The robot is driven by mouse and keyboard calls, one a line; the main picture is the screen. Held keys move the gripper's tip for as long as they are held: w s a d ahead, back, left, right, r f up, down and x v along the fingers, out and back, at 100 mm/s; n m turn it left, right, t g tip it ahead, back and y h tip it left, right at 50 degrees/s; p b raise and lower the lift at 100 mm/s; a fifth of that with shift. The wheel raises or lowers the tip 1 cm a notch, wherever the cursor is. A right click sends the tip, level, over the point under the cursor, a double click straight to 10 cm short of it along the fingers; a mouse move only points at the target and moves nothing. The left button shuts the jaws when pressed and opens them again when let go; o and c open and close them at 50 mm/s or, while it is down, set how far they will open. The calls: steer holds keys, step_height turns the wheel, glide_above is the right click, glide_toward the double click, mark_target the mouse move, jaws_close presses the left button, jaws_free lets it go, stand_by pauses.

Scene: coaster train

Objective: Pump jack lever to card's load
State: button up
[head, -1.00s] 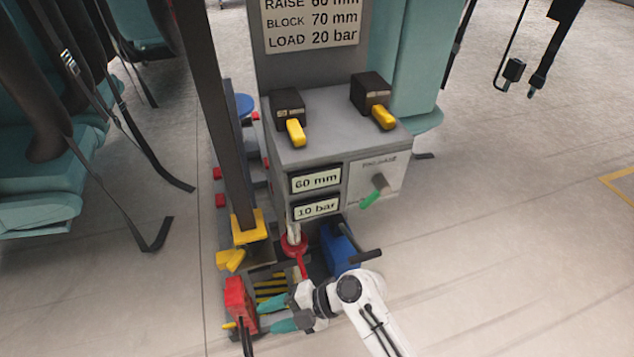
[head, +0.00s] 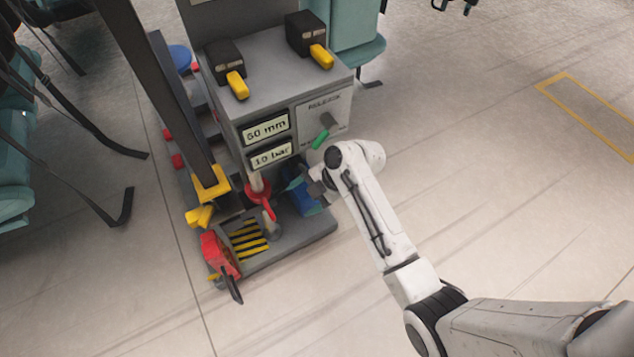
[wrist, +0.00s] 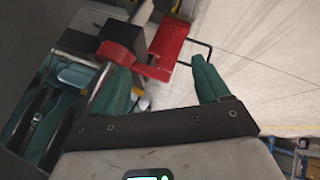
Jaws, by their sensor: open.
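The blue pump box (head: 308,203) stands at the foot of the grey cabinet. Its dark lever is hidden behind my gripper in the head view. My gripper (head: 297,182) is at the pump box's upper side, partly hidden by my wrist. In the wrist view its teal fingers (wrist: 162,78) are spread apart, with nothing clearly held between them. Two displays on the cabinet read 60 mm (head: 265,129) and 10 bar (head: 271,154). The card is almost wholly out of view now; earlier it read raise 60 mm, block 70 mm, load 20 bar.
A red block with a black handle (head: 217,252) stands at the base's front left, near a striped plate (head: 248,236). Floor at right is clear.

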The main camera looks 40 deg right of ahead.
steer(key=s+d+r+m+h, duration=0.1)
steer(key=d+m+h, duration=0.2)
steer(key=d, duration=0.7)
steer(key=b+x, duration=0.3)
steer(key=x, duration=0.7)
steer(key=shift+s+a+g+y+b, duration=0.2)
steer(key=shift+s+g+y+b, duration=0.1)
steer(key=shift+g+b, duration=0.1)
steer(key=shift+f, duration=0.1)
